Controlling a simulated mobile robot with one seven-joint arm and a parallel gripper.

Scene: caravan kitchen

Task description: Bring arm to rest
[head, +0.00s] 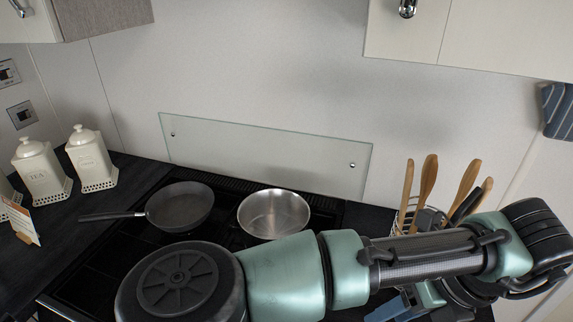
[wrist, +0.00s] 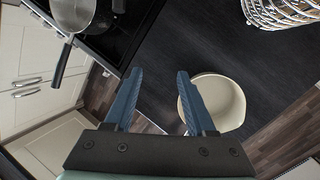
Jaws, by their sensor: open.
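My arm stretches across the front of the head view from the lower left to the right edge. My gripper (wrist: 158,75) shows in the wrist view as two blue fingers set well apart, with nothing between them. In the head view only a blue part of my gripper (head: 388,309) shows at the bottom, below the forearm. In the wrist view a cream round pan or bowl (wrist: 218,97) stands on the dark worktop (wrist: 182,40), partly behind the right finger. It does not show in the head view.
A dark frying pan (head: 181,206) and a steel pan (head: 273,213) sit on the black hob. A wire holder (wrist: 282,12) shows in the wrist view; wooden utensils (head: 428,180) stand behind my forearm. Cream canisters (head: 90,157) stand left. A wall cupboard (head: 470,38) hangs upper right.

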